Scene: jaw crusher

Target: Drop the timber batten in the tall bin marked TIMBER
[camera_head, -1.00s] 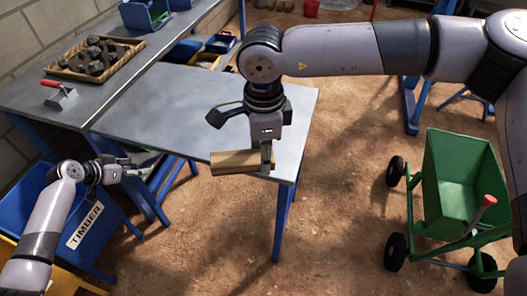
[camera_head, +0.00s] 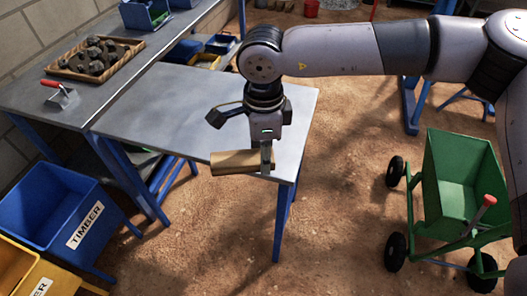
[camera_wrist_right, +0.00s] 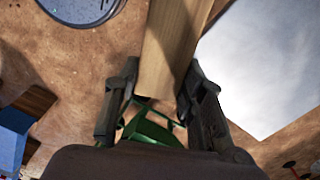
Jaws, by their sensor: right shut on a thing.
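The timber batten (camera_head: 236,162) is a short piece of light brown wood. My right gripper (camera_head: 267,160) is shut on it near its right end and holds it level at the front edge of the grey table (camera_head: 190,108). In the right wrist view the batten (camera_wrist_right: 172,50) runs up and away between the fingers of the gripper (camera_wrist_right: 155,100). The tall blue bin marked TIMBER (camera_head: 55,212) stands at the lower left in the head view, with its label facing front. My left gripper is out of view.
A yellow bin (camera_head: 20,268) stands in front of the blue bin. A long bench (camera_head: 45,105) carries a tray of rocks (camera_head: 95,60) and a red-handled trowel (camera_head: 62,95). A green cart (camera_head: 465,175) stands at right. Open dirt floor lies between table and cart.

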